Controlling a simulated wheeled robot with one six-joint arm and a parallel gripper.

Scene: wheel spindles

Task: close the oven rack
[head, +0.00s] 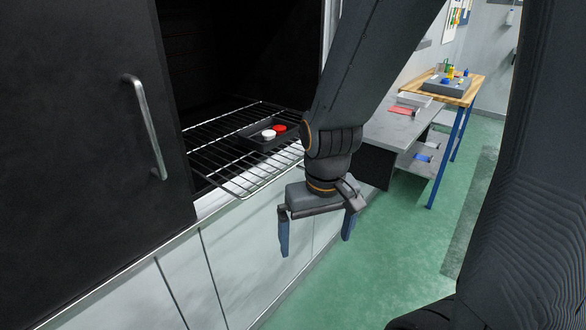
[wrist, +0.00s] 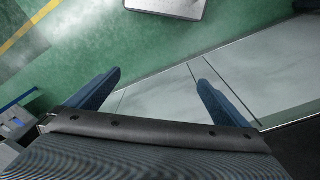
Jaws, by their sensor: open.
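In the wrist view the two blue fingers (wrist: 158,82) are apart over the cabinet front and floor; the rack is not visible there.
A black oven door (head: 75,120) with a metal handle (head: 146,125) stands at the left. White cabinet fronts (head: 245,250) lie below the rack. A grey bench (head: 395,127) and a wooden table (head: 455,88) stand at the back right. Green floor (head: 400,240) is open at the right.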

